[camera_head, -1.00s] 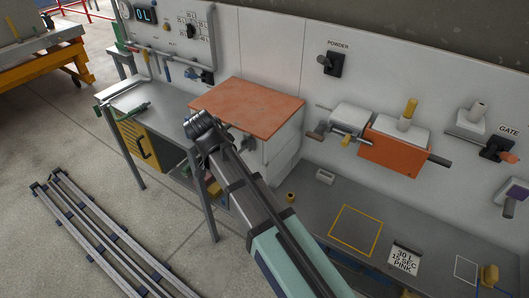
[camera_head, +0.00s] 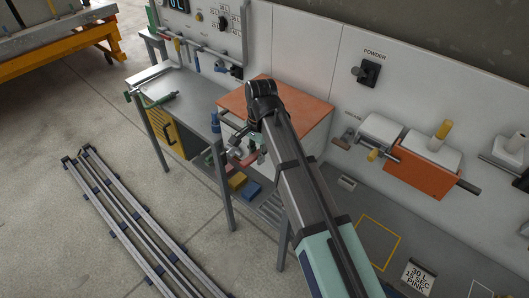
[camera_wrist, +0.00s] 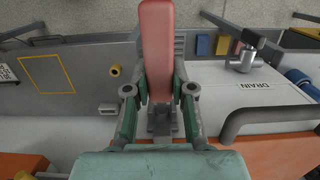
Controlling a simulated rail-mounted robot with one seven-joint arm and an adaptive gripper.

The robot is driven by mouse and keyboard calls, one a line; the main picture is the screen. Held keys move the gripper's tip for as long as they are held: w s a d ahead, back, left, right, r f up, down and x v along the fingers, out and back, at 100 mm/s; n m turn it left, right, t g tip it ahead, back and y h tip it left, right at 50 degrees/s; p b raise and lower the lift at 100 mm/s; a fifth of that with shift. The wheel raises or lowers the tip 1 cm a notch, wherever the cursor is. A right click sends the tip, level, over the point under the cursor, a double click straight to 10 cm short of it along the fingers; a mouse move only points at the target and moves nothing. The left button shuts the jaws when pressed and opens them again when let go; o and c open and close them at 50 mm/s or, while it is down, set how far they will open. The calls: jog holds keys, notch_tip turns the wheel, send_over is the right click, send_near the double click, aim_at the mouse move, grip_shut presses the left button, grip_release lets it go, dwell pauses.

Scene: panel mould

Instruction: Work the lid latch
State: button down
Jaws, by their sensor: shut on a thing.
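The lid (camera_head: 300,112) is a flat red-orange top lying on a white box by the wall. In the wrist view an orange edge (camera_wrist: 265,150) runs along the bottom, above a white face marked DRAIN. The latch (camera_wrist: 158,45) shows a long red handle on a grey metal base. My gripper (camera_wrist: 159,92) has its two fingers either side of the lower part of this handle and is shut on it. In the head view my gripper (camera_head: 240,150) is at the front of the box, partly hidden by my arm.
A grey drain tap (camera_wrist: 243,60) and a dark bent bar handle (camera_wrist: 250,115) are right of the latch. A metal workbench (camera_head: 180,95) stands left of the box. Yellow and blue blocks (camera_head: 250,190) lie below. A bench with a yellow square (camera_head: 375,245) extends right.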

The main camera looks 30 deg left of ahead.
jog(key=c, duration=1)
grip_release()
jog(key=shift+o, duration=0.2)
jog(key=shift+r, duration=0.1)
notch_tip(320, 180, up, 12)
jog(key=w, duration=0.1)
jog(key=shift+w, duration=0.15)
jog(key=shift+f, duration=0.2)
